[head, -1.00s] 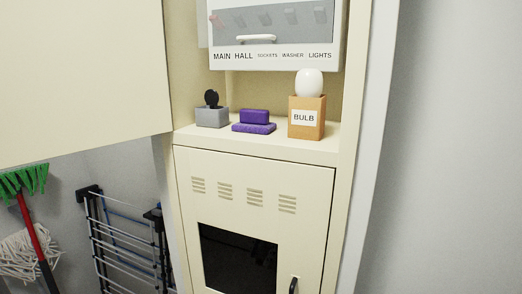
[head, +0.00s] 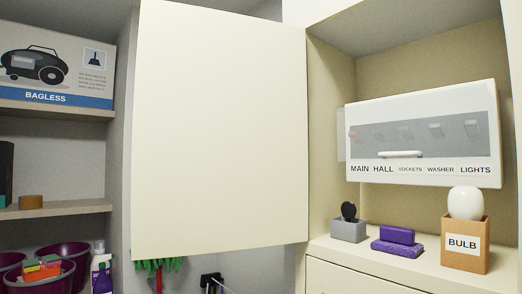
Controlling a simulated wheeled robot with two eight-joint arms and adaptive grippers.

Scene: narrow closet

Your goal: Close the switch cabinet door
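The switch cabinet door (head: 220,130) is a large cream panel, swung wide open to the left of the cabinet (head: 330,185) in the head view. Inside the open upper compartment hangs a white switch box (head: 425,132) with a grey window, a white handle and labels reading MAIN HALL, SOCKETS, WASHER and LIGHTS. No handle shows on the visible face of the cream door. Neither of my grippers is in view.
A bulb box (head: 465,246) with a white bulb, purple sponges (head: 397,242) and a grey block with a black disc (head: 348,224) stand on the cabinet shelf. Left are shelves with a vacuum box (head: 55,65), purple buckets (head: 45,282) and a spray bottle (head: 101,268).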

